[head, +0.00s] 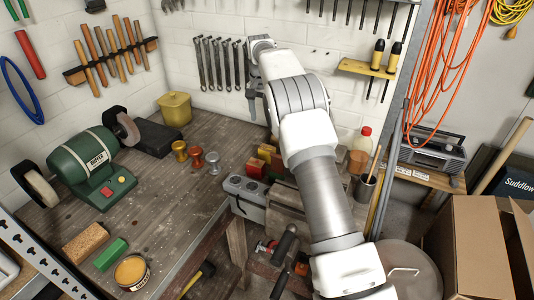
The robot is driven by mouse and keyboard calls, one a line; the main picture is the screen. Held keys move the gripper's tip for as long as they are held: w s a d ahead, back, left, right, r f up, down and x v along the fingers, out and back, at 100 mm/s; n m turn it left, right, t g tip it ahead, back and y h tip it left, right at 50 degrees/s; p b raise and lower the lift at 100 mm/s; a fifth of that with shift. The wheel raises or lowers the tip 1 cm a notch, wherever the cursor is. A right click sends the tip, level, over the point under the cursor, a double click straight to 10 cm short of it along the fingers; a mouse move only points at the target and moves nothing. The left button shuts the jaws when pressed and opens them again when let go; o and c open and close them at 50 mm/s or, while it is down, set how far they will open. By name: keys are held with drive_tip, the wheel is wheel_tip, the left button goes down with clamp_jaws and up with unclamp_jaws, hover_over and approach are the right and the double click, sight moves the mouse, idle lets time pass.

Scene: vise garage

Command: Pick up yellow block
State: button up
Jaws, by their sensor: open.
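A small yellow block (266,149) sits in a cluster of red and yellow blocks on the workbench, close to the wall. A red block (255,168) is in front of it, and another red block (277,164) is beside it, partly hidden by my arm. My gripper (253,106) is above and behind the blocks, near the wall, and touches none of them. It is seen small and side-on, open, with nothing visible in it.
A green grinder (90,165) and a yellow pot (175,108) are farther left. Wrenches (219,64) hang behind. The left-middle bench top is clear.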

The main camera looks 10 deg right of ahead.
sight(267, 148)
drive_tip(key=f, duration=0.5)
drive_tip(key=w+f, duration=0.1)
drive_tip(key=f, duration=0.5)
drive_tip(key=d+f, duration=0.1)
drive_tip(key=f, duration=0.4)
drive_tip(key=shift+w+f+p, duration=0.15)
drive_tip(key=shift+f+p, duration=0.1)
drive_tip(key=shift+p, duration=0.1)
drive_tip(key=c, duration=1.2)
